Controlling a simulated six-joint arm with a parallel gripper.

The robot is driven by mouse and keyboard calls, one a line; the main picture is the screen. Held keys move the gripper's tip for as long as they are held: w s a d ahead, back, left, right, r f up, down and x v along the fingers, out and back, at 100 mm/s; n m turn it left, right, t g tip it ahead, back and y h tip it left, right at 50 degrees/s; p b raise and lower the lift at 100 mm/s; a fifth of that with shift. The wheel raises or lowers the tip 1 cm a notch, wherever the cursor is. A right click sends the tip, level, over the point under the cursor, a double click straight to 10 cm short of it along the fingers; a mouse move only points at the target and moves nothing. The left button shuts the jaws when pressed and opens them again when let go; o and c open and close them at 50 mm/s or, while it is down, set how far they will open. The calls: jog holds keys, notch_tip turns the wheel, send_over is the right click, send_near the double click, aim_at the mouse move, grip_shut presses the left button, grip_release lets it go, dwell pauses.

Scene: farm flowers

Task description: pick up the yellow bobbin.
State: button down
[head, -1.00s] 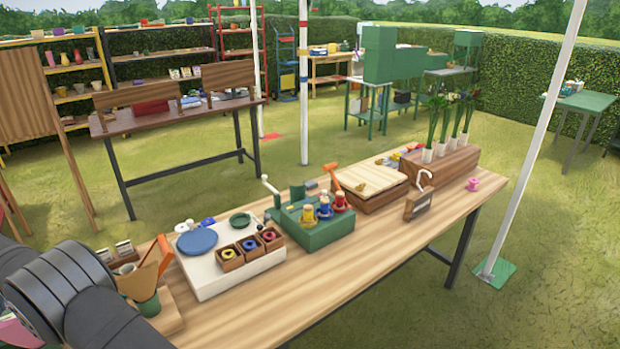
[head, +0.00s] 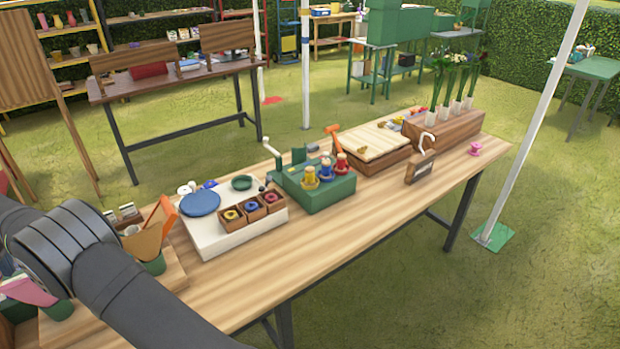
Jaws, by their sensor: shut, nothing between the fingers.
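A yellow bobbin (head: 310,179) stands upright at the left of a row on the green box (head: 325,197), near the middle of the table. A blue bobbin (head: 326,170) and a red bobbin (head: 341,164) stand beside it to the right. Another small yellow round piece (head: 231,215) lies in the left wooden compartment on the white board (head: 240,238). My arm crosses the lower left of the picture. My gripper is outside the view, and nothing touches the yellow bobbin.
A blue disc (head: 200,203) lies on the white board. The green box has a crank (head: 270,150) at its left. A wooden box (head: 372,158) and a sign with a hook (head: 420,167) stand to the right. The front of the wooden table (head: 310,265) is clear.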

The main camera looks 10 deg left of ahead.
jog(key=c, duration=1.1)
grip_release()
